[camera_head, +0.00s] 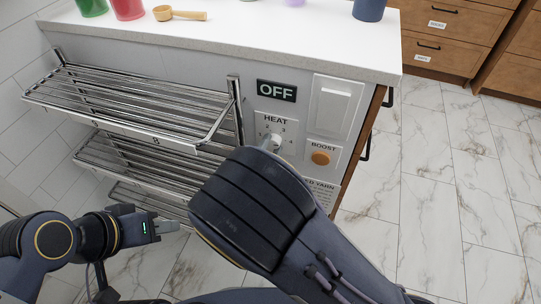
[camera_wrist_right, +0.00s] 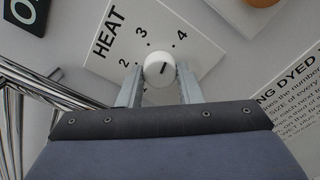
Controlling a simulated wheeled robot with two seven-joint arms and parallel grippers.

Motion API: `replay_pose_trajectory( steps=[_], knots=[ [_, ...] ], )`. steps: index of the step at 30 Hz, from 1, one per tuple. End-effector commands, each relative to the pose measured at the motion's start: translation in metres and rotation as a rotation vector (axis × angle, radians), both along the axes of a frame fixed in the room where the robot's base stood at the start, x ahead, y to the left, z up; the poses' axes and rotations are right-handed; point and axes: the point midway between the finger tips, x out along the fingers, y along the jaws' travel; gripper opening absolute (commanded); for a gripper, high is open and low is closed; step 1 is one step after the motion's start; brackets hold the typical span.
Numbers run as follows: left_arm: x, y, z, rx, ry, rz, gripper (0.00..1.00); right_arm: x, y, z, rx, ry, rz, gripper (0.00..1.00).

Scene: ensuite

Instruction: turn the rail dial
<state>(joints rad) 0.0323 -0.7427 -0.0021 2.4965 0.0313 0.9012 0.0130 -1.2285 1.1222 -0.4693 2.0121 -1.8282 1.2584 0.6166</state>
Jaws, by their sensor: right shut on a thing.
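The rail dial (camera_head: 276,142) is a small white round knob on the HEAT plate (camera_head: 268,120) of the cabinet's end panel. In the right wrist view the dial (camera_wrist_right: 160,68) shows a dark line slanting up and right, in line with the 4. The numbers 2, 3 and 4 are visible around it. My right gripper (camera_wrist_right: 158,80) has its two fingers against the dial's two sides, shut on it. In the head view my right arm partly covers the dial's surroundings. My left gripper (camera_head: 170,226) is low at the left, away from the panel; its finger gap is unclear.
A chrome towel rail (camera_head: 140,100) with several racks stands left of the plate. An OFF sign (camera_head: 276,91), a white rocker switch (camera_head: 334,106) and an orange BOOST button (camera_head: 320,158) surround the dial. Cups and a wooden spoon (camera_head: 180,14) stand on the white top. The right floor is clear.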

Motion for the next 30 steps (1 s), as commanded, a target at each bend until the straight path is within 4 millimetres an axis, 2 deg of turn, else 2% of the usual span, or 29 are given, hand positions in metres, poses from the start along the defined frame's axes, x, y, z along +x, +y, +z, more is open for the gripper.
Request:
replay_pose_trajectory(
  steps=[1, 10, 30],
  knots=[
    [0.0, 0.0, -0.011, 0.0, 0.0, 0.0, 0.35, 0.0, 0.0, -0.005, 0.035, -0.011, -0.001, 0.09],
    [0.0, 0.0, -0.031, 0.0, 0.0, 0.0, 0.35, 0.0, 0.0, -0.003, 0.18, -0.057, 0.0, 0.09],
    [0.0, 0.0, -0.036, 0.0, 0.0, 0.0, 0.35, 0.0, 0.0, 0.0, 0.233, -0.073, 0.0, 0.09]
  ],
)
